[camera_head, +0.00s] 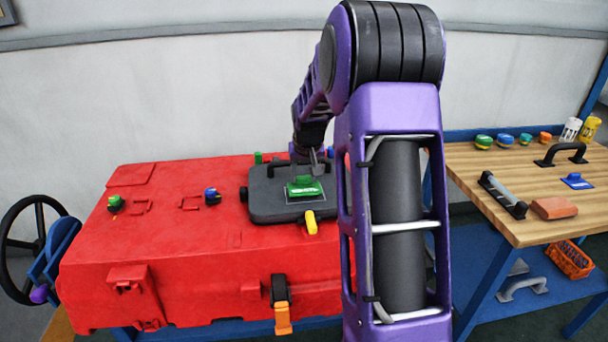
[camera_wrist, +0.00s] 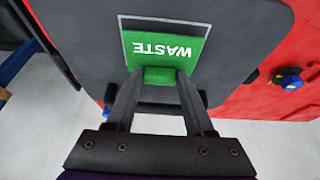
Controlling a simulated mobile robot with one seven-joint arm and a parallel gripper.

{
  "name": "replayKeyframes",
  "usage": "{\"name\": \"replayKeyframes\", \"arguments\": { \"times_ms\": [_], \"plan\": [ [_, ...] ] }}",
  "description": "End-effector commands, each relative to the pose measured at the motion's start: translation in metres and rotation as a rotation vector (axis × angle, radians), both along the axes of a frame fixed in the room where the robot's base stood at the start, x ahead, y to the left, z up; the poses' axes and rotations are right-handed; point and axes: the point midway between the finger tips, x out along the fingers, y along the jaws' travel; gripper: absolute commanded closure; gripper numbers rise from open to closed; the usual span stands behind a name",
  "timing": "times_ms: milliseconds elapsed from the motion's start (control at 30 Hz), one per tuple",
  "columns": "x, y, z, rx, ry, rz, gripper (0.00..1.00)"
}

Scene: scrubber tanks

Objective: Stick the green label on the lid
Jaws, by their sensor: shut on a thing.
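The green label (camera_wrist: 164,48) reads "WASTE" and shows upside down in the wrist view. My gripper (camera_wrist: 158,80) is shut on a green block at the label's near edge. The label lies over a light outlined rectangle on the dark grey lid (camera_wrist: 230,40), close to flush with it; I cannot tell whether it touches. In the head view the green label (camera_head: 305,187) is over the middle of the lid (camera_head: 262,208), with my gripper (camera_head: 303,178) above it. The lid sits on the red tank (camera_head: 190,260).
A yellow latch (camera_head: 310,222) is at the lid's front edge. Green and blue knobs (camera_head: 212,196) stand on the tank top to the left. The wooden table (camera_head: 480,165) at right holds a blue label-like piece (camera_head: 577,181), a red block (camera_head: 554,208), handles and caps.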

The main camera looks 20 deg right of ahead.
Motion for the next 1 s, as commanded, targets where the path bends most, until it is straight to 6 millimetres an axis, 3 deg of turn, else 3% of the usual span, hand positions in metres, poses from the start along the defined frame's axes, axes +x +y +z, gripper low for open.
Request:
{"name": "replayKeyframes", "arguments": {
  "times_ms": [1000],
  "plan": [
    [0.0001,0.0003,-0.0097,0.0,0.0,0.0,0.98]
  ]
}}
